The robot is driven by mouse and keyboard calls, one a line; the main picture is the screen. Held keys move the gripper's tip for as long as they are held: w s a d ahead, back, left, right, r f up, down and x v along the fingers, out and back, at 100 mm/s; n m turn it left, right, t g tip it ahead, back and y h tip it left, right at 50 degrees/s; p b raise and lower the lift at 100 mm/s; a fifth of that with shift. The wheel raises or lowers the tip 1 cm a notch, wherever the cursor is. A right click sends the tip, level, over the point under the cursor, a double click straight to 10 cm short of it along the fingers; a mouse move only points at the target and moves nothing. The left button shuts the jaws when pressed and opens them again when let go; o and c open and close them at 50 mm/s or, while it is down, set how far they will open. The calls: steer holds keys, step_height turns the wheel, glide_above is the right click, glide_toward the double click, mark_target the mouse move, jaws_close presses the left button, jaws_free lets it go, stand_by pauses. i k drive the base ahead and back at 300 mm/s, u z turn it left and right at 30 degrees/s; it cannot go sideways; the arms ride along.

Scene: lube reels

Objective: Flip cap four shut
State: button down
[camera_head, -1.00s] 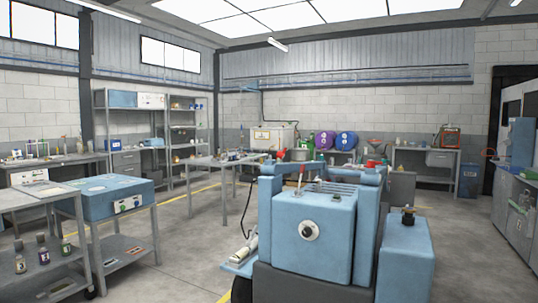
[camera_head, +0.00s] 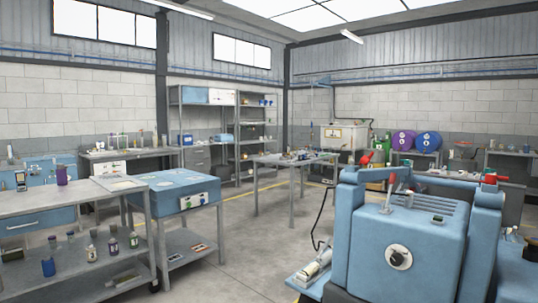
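I cannot make out a cap marked four. A blue box (camera_head: 172,191) on the grey stand at the left has pale round patches on its top, too small to tell whether they are caps or open or shut. Several small bottles with labels and dark tops (camera_head: 113,239) stand on the lower shelf of the left bench; their numbers are not readable for certain. My gripper is not in view.
A big blue machine (camera_head: 408,231) with a round knob and red-tipped levers fills the near right. A grey table (camera_head: 296,162) stands mid-room. Purple (camera_head: 403,141) and blue (camera_head: 427,142) round drums are at the back. Open floor (camera_head: 258,240) lies between the left stand and the machine.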

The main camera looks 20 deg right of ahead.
mark_target(365, 160)
steer(key=i, duration=1.05)
steer(key=z, duration=0.75)
steer(key=i, duration=0.45)
steer(key=z, duration=0.4)
